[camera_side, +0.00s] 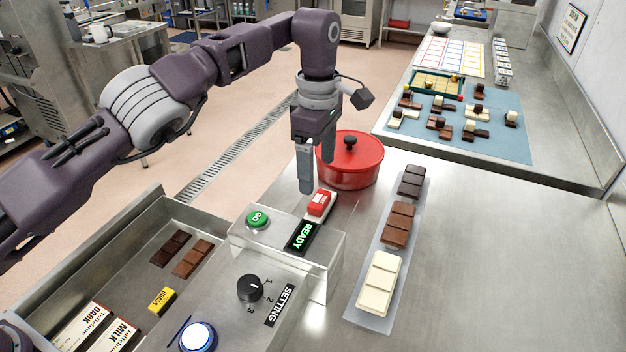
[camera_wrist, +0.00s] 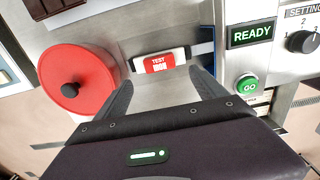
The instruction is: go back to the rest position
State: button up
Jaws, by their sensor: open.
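My gripper (camera_side: 316,176) is open, its two fingers pointing down with nothing between them. In the wrist view the fingertips (camera_wrist: 160,82) stand apart on either side of the red block marked TEST (camera_wrist: 160,63). I cannot tell whether they touch anything. The red pot (camera_wrist: 75,80) is left of the fingers there, and the green GO button (camera_wrist: 247,84) is right.
A machine box with a lit READY display (camera_side: 300,237) and a black setting knob (camera_side: 250,288) stands at front. A strip of chocolate bars (camera_side: 368,308) lies to the right. A blue mat (camera_side: 510,148) holds several chocolate pieces at the back. The right table area (camera_side: 500,260) is clear.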

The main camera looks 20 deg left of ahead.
jog(key=s+a+r+m+t+h, duration=0.2)
jog(key=s+a+r, duration=0.1)
jog(key=a+r, duration=1.05)
jog(key=s+a+r+m+t, duration=0.1)
jog(key=s+a+r+m, duration=0.25)
jog(key=s+r, duration=0.5)
jog(key=s+a+f+m+t, duration=0.1)
jog(key=s+f+m, duration=0.2)
jog(key=s, duration=0.5)
jog(key=s+f+m+y, duration=0.1)
jog(key=s+f+m, duration=0.3)
jog(key=s, duration=0.4)
jog(key=s+a+f+m+t+y, duration=0.1)
jog(key=s+f+m, duration=0.2)
jog(key=s+m, duration=0.2)
jog(key=s, duration=0.3)
jog(key=shift+s+a+f+t, duration=0.2)
jog(key=shift+s+a+t, duration=0.1)
jog(key=shift+s+a, duration=0.1)
jog(key=shift+m, duration=0.25)
